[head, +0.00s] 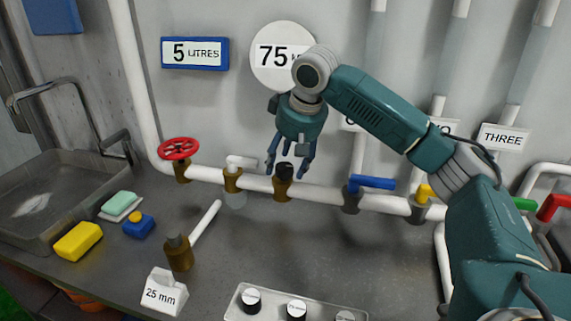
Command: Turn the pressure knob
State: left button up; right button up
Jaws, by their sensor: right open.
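A black knob (285,170) sits on a brass valve body (283,189) on the white horizontal pipe. My right gripper (289,170) points down at it from above, open, with a fingertip to either side of the knob as seen here. I cannot tell whether the fingers touch it. My left gripper is out of view.
A red handwheel (178,149) and a white lever (241,161) stand left along the pipe; a blue lever (372,182) and a yellow handle (425,193) stand right. A sink (60,190), yellow sponge (78,241) and "25 mm" sign (160,294) lie left.

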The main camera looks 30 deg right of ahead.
jog(key=shift+w+f, duration=0.2)
jog(key=shift+f, duration=0.35)
jog(key=c, duration=1.1)
jog(key=shift+r+p, duration=0.25)
jog(key=shift+p, duration=0.15)
jog(key=n+p, duration=0.1)
jog(key=p, duration=0.2)
jog(key=n+y+p, duration=0.1)
jog(key=n+p, duration=0.1)
jog(key=p, duration=0.1)
jog(key=shift+d+r+n+p, duration=0.15)
jog(key=shift+d+n+p, duration=0.05)
jog(key=shift+n+p, duration=0.1)
jog(key=shift+w+f+n+y, duration=0.1)
jog(key=shift+f+n+y, duration=0.1)
jog(key=shift+n+y, duration=0.1)
